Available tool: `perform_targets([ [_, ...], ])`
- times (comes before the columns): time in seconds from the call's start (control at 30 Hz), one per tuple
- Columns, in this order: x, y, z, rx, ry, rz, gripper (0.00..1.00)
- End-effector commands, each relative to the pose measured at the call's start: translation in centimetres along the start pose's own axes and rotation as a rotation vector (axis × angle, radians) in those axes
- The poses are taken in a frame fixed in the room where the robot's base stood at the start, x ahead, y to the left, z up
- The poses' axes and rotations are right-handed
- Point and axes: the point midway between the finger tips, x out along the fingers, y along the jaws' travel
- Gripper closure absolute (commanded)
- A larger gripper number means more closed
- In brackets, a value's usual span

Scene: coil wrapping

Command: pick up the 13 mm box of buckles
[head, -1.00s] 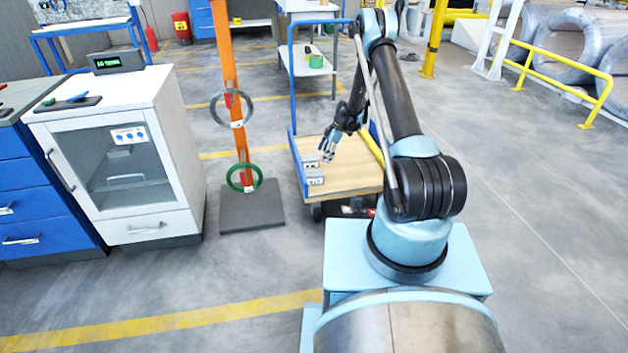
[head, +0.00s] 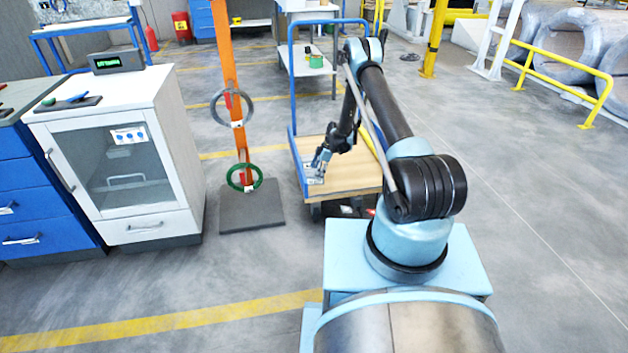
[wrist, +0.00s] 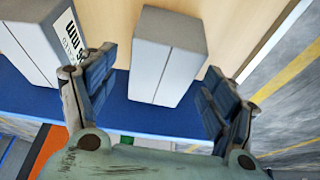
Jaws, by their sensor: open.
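Two grey boxes lie on the wooden deck of the cart. In the wrist view one box (wrist: 168,55) stands between my fingers, and no label shows on its visible faces. The other box (wrist: 28,45) is at the left, outside the left finger; its white label shows "mm", but I cannot read the number surely. My gripper (wrist: 158,78) is open, with a finger on each side of the middle box; I cannot tell whether they touch it. In the head view my gripper (head: 321,163) is low over the deck's left edge, with a box (head: 315,181) just below it.
The blue-framed cart (head: 352,178) has a bare wooden deck to the right. An orange post (head: 229,60) with a grey ring (head: 217,112) and a green ring (head: 259,180) stands to its left. A white cabinet (head: 150,195) is further left.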

Motion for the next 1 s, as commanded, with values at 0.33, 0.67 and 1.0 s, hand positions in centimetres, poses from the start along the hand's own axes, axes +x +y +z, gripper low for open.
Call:
perform_targets([
  [0.33, 3.7, -0.1, 0.3, 0.0, 0.0, 0.0, 0.22],
  [0.67, 3.8, -0.1, 0.3, 0.001, 0.0, 0.0, 0.47],
  [1.0, 3.8, -0.1, 0.2, 0.001, 0.0, 0.0, 0.85],
])
